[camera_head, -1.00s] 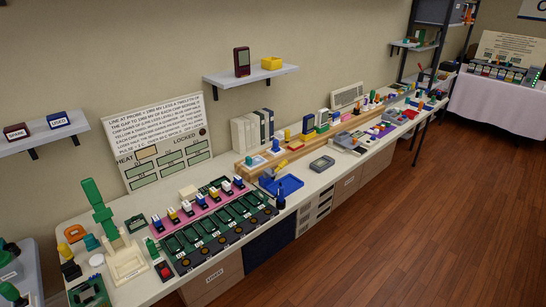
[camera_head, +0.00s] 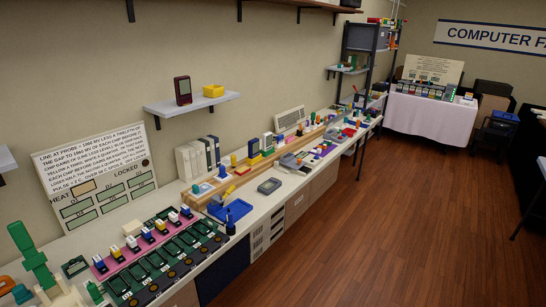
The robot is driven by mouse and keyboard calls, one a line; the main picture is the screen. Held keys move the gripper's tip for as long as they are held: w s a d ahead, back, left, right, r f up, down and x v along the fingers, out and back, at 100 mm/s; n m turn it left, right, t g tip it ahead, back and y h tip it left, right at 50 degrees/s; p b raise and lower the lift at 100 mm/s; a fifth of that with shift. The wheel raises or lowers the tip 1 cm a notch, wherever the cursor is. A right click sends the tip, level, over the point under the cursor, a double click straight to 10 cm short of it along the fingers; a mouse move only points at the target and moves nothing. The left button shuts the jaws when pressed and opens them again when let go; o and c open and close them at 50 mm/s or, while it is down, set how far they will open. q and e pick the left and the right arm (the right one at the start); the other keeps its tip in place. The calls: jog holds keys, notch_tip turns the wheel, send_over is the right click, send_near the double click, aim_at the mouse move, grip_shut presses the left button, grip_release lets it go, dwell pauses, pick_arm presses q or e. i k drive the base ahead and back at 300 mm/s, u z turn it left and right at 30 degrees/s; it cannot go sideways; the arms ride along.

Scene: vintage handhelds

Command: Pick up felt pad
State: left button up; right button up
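I cannot single out the felt pad among the many small items on the long white workbench (camera_head: 262,201). A pink strip (camera_head: 118,263) under a row of small blue, white and yellow pieces lies on the near part of the bench. Neither of my grippers shows in the head view.
A sign board (camera_head: 97,178) leans on the wall behind the bench. A wall shelf (camera_head: 196,103) holds a dark red handheld (camera_head: 183,90) and a yellow bin (camera_head: 213,90). A white-clothed table (camera_head: 432,113) stands at the back. The wooden floor (camera_head: 340,230) is clear.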

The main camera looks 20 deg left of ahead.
aim_at(223, 175)
jog(key=z, duration=0.25)
jog(key=i, duration=2.5)
jog(key=u, duration=1.65)
jog(key=i, duration=0.75)
jog(key=u, duration=0.65)
